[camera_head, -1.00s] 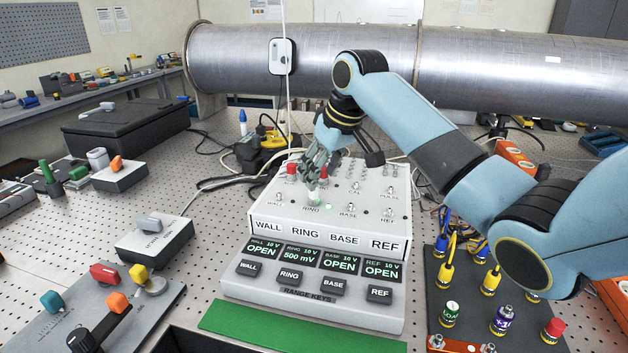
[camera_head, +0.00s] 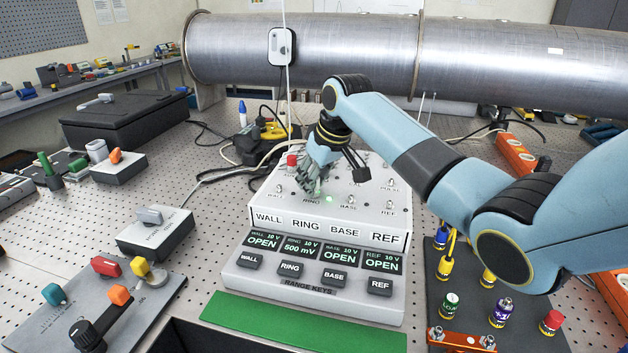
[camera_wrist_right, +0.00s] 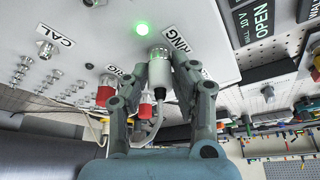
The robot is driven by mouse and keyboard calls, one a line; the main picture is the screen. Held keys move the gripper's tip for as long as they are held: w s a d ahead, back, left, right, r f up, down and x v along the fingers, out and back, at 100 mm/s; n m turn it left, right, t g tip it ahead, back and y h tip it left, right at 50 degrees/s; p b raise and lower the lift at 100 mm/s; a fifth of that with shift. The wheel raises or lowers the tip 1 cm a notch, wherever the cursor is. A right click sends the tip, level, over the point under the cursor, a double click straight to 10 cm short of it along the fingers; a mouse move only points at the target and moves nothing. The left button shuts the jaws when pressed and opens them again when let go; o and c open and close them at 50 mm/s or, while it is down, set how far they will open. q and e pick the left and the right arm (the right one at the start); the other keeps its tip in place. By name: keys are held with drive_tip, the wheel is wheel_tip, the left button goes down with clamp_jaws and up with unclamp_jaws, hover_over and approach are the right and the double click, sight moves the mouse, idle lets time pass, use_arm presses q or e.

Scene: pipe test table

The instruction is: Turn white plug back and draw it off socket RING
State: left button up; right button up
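The white plug (camera_wrist_right: 160,74) sits on socket RING (camera_wrist_right: 159,52) of the grey test box (camera_head: 258,213). A white cable leaves its back end. My right gripper (camera_wrist_right: 162,72) has one finger on each side of the plug, and its tips appear shut against the plug's body. In the head view, my right gripper (camera_head: 312,188) covers the plug and most of the socket. The RING display (camera_head: 299,247) reads 500 mV; the other displays read OPEN. A green light (camera_head: 329,198) glows beside the socket. My left gripper is not in view.
Red plugs (camera_wrist_right: 105,92) sit close beside my fingers. Small metal sockets and switches surround the RING socket. A panel with colored connectors (camera_head: 502,312) stands at right. A large steel pipe (camera_head: 310,50) runs behind the box.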

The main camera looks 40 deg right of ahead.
clamp_jaws()
drive_tip(key=shift+n+y+p, duration=0.3)
drive_tip(key=shift+n+p, duration=0.05)
drive_tip(key=shift+n, duration=0.45)
drive_tip(key=n+y, duration=0.1)
drive_tip(key=n, duration=0.2)
drive_tip(key=shift+n+g, duration=0.3)
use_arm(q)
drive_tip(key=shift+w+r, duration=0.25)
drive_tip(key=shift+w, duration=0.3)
use_arm(e)
drive_tip(key=n+b, duration=0.1)
drive_tip(key=n, duration=0.1)
drive_tip(key=n+g+y+b, duration=0.1)
drive_tip(key=shift+f+n, duration=0.2)
drive_tip(key=shift+n, duration=0.2)
drive_tip(key=shift+n+y+b, duration=0.3)
drive_tip(key=shift+n+b, duration=0.05)
drive_tip(key=shift+n, duration=0.15)
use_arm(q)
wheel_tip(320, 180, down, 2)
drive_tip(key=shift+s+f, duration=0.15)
use_arm(e)
drive_tip(key=shift+r, duration=0.15)
